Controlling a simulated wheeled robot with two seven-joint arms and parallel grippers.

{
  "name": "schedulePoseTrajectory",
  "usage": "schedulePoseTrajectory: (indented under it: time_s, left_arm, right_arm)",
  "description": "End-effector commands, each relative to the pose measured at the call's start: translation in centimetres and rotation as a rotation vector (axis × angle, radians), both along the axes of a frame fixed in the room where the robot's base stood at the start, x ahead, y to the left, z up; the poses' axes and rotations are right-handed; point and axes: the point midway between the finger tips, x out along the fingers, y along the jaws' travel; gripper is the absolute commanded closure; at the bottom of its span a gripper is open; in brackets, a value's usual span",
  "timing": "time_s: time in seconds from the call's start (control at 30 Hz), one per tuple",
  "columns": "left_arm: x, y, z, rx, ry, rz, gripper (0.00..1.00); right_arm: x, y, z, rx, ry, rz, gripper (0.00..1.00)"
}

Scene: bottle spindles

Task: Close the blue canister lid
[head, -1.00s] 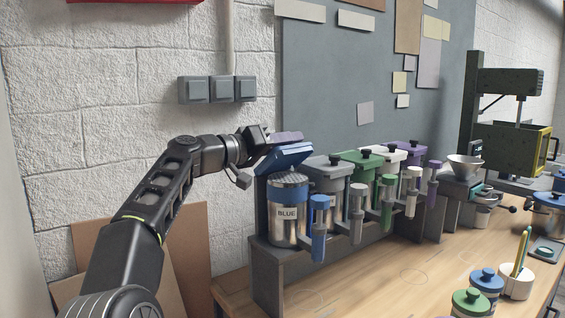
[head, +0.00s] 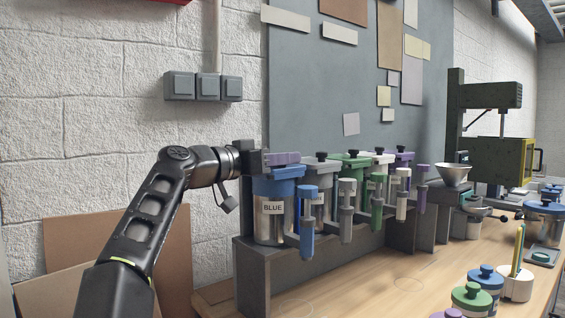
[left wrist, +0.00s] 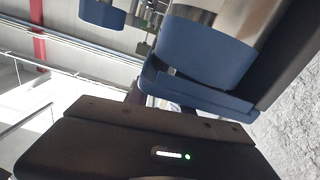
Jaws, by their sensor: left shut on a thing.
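The blue canister (head: 268,222), labelled BLUE, stands at the left end of the dark rack. Its blue lid (head: 279,172) lies down over the canister's top, and no open gap shows in the head view. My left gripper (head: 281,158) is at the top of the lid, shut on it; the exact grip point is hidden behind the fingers. In the left wrist view the blue lid (left wrist: 195,97) is close in front of the gripper. My right gripper is not in view.
The grey canister (head: 320,165) and several other canisters stand close to the right along the rack (head: 250,265). Small lidded jars (head: 471,298) stand on the table at front right. The wall is close behind.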

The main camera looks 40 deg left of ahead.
Motion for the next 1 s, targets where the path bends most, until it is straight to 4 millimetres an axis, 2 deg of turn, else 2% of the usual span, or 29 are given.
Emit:
schedulePoseTrajectory:
  time_s: [0.37,0.4,0.6,1.0]
  left_arm:
    - [0.08,-0.09,-0.35,-0.004,0.007,-0.005,1.00]
    - [0.08,-0.09,-0.35,-0.004,0.007,-0.005,0.72]
    - [0.08,-0.04,-0.34,-0.003,0.007,-0.003,0.56]
    - [-0.51,0.31,-0.49,-0.002,0.007,0.001,0.54]
  right_arm:
    - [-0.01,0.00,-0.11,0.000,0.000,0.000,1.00]
    - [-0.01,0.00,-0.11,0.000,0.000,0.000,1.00]
    - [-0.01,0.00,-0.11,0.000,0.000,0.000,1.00]
    - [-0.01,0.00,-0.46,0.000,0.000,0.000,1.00]
